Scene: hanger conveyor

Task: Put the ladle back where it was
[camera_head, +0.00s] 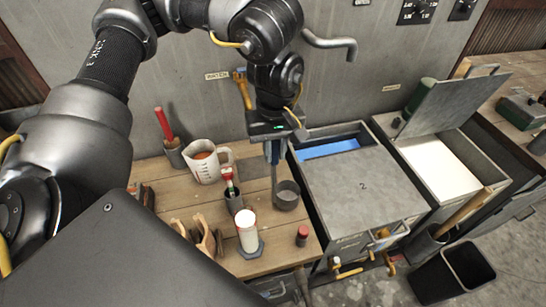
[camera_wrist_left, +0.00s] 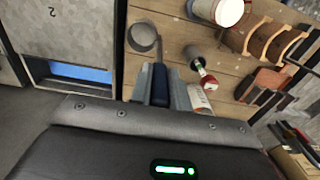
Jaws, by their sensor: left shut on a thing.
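My left gripper (camera_head: 274,148) is shut on the ladle's blue handle and holds it upright, fingers pointing down. The ladle's grey cup (camera_head: 286,196) hangs at the handle's lower end, near the right edge of the wooden table (camera_head: 185,207). I cannot tell whether the cup touches the tabletop. In the left wrist view the blue handle (camera_wrist_left: 158,84) shows between the fingers, with the round cup (camera_wrist_left: 143,36) beyond it. My right gripper is not in view.
Left of the ladle stand a dark holder (camera_head: 234,203), a white cylinder (camera_head: 247,232) and a measuring jug (camera_head: 205,170). A small red-capped jar (camera_head: 302,236) is in front. Right is a lidded metal tank (camera_head: 362,187) with blue showing at its open back. A bin (camera_head: 452,275) stands right.

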